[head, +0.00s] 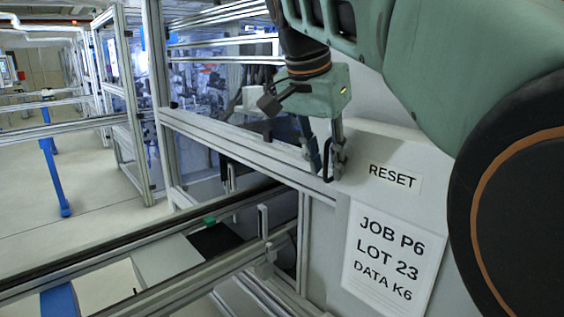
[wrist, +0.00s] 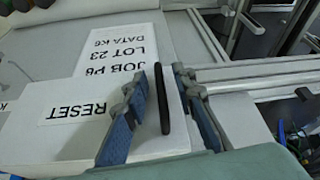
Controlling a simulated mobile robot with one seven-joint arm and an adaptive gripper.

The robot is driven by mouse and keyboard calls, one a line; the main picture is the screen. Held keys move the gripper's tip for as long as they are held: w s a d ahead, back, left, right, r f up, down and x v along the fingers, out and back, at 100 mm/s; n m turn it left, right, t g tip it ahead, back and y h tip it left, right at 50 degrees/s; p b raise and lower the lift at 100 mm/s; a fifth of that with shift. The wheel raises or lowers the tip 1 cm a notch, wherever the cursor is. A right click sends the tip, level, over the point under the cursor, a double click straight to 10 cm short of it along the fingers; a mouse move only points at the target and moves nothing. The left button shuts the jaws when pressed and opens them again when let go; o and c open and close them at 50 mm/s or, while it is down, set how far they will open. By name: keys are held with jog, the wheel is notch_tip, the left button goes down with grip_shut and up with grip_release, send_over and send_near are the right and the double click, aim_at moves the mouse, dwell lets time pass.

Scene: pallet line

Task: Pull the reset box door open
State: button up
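The grey-white reset box (head: 375,152) stands at the right in the head view, with a RESET label (head: 394,177) on it. It fills the left of the wrist view (wrist: 40,135). A slim black bar handle (head: 326,158) stands out at the box's left edge; it also shows in the wrist view (wrist: 164,100). My gripper (head: 326,172) is at the handle. In the wrist view my gripper (wrist: 161,76) has its blue-padded fingers either side of the handle, with gaps visible. No open gap shows at the door; its seam is not clear.
A white sheet (head: 385,258) reading JOB P6, LOT 23, DATA K6 is on the front below. An aluminium rail (head: 245,152) runs close left of the gripper. A conveyor (head: 165,255) lies lower left. Open floor (head: 60,240) shows at far left.

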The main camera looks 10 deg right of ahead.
grip_shut()
jog(key=shift+s+a, duration=0.1)
jog(key=shift+a, duration=0.05)
dwell(0.5)
